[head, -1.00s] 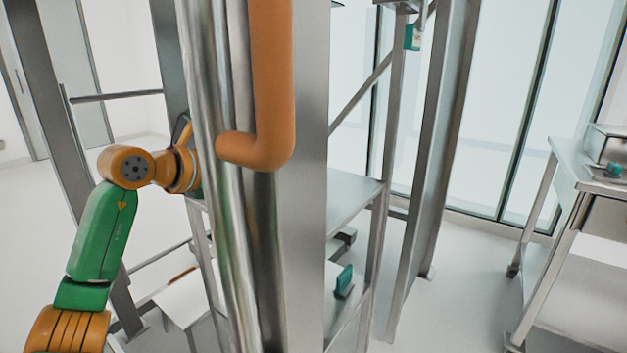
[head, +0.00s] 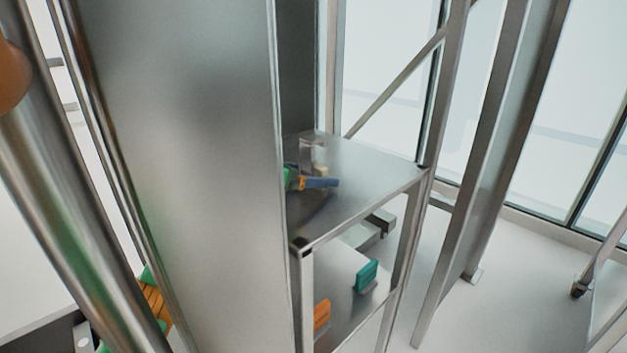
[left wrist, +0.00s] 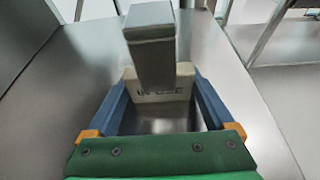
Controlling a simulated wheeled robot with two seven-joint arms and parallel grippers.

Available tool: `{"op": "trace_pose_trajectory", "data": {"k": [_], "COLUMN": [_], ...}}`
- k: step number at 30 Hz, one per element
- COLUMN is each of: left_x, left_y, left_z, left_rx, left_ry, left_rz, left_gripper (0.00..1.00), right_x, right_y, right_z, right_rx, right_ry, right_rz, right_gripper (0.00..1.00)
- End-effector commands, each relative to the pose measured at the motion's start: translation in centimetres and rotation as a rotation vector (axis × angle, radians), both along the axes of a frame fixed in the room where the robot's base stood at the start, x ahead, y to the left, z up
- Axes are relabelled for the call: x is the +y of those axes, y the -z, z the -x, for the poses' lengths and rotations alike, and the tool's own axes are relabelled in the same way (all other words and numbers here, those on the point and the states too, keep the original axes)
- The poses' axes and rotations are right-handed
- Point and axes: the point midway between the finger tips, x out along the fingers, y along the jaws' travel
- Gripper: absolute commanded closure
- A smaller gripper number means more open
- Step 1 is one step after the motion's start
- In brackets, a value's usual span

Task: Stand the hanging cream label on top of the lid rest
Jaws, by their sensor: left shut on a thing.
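The cream label (left wrist: 165,86), with dark lettering, is between the blue fingers of my left gripper (left wrist: 160,100) in the left wrist view. The gripper is shut on it. A grey metal block (left wrist: 153,55) stands up in front of the label and hides part of its middle; I cannot tell whether this is the lid rest or whether they touch. In the head view, my left gripper (head: 322,183) is low over the steel table top (head: 375,175), with the cream label (head: 320,170) small beside it. My right gripper is not in view.
A wide steel column (head: 190,160) blocks the left and middle of the head view and hides most of my left arm. A teal piece (head: 366,275) and an orange piece (head: 321,316) stand on the lower shelf. The table's right side is clear.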

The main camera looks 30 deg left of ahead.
Motion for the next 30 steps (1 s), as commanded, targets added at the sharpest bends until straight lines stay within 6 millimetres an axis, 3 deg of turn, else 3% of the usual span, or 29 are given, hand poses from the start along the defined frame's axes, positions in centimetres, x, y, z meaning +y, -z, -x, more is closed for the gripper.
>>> {"op": "trace_pose_trajectory", "data": {"k": [8, 9, 11, 20, 30], "left_x": [0.0, 0.0, 0.0, 0.1, 2.5], "left_y": [0.2, 0.2, 0.1, -0.4, -2.7], "left_z": [0.0, 0.0, 0.0, 0.2, 6.6], "left_rx": [0.0, 0.0, 0.0, -0.002, -0.002], "left_ry": [0.0, 0.0, 0.0, -0.001, -0.004], "left_rz": [-0.001, -0.001, 0.0, 0.0, -0.002], "left_gripper": [0.65, 0.1, 0.0, 0.0, 0.0], "right_x": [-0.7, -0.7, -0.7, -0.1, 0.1], "right_y": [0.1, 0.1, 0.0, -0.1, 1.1], "right_z": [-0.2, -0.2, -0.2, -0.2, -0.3], "right_rx": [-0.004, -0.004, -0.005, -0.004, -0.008], "right_ry": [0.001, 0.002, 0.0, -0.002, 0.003], "right_rz": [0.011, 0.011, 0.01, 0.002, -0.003], "right_gripper": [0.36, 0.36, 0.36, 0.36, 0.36]}}
